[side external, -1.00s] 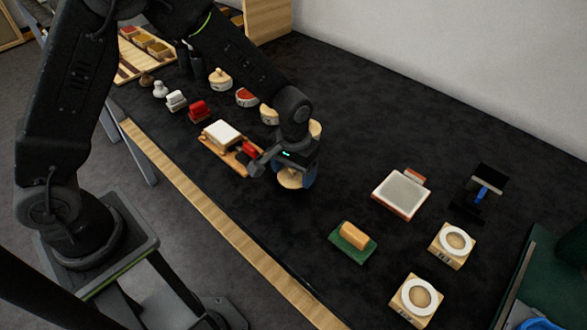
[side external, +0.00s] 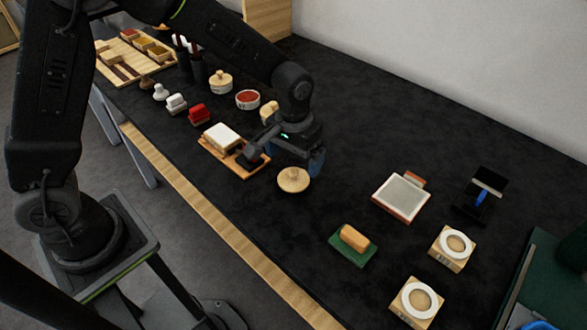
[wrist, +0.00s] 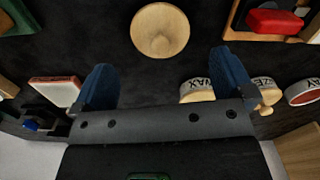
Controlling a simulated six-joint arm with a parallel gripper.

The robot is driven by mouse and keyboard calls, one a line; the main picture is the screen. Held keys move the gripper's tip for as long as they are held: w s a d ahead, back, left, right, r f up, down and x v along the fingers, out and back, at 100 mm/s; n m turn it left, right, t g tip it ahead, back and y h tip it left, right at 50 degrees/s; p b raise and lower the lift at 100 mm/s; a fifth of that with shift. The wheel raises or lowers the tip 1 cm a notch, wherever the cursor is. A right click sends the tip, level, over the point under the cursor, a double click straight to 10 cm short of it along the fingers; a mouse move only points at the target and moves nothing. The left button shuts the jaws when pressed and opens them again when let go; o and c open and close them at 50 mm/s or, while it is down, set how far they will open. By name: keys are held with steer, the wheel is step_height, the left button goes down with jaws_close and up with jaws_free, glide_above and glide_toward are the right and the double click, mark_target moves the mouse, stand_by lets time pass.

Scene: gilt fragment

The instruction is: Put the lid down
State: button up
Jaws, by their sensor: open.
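The lid (side external: 293,179), a round pale wooden disc with a small knob, lies on the dark table top, knob up. It shows whole at the top middle of the wrist view (wrist: 160,30). My gripper (wrist: 166,80) is open and empty, its two blue fingers wide apart, with the lid beyond the fingertips and not touching them. In the side view my gripper (side external: 302,160) is just behind the lid, and one finger is mostly hidden.
A wooden tray (side external: 248,172) with a white block is left of the lid. Behind are an open jar with red contents (side external: 248,100) and a lidded jar (side external: 221,82). Bare table surrounds the lid.

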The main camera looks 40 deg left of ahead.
mark_target(294, 171)
steer(key=s+a+r+t, duration=0.1)
steer(key=s+a+r, duration=0.25)
steer(key=r, duration=0.45)
steer(key=s+a+r+t, duration=0.2)
steer(key=s+r, duration=0.2)
steer(key=r, duration=0.4)
steer(key=s+a+r+m+t, duration=0.1)
steer(key=s+a+r+t, duration=0.1)
steer(key=s, duration=0.9)
steer(key=shift+s+a+m+t, duration=0.3)
steer(key=shift+s+a+m, duration=0.1)
steer(key=shift+a, duration=0.45)
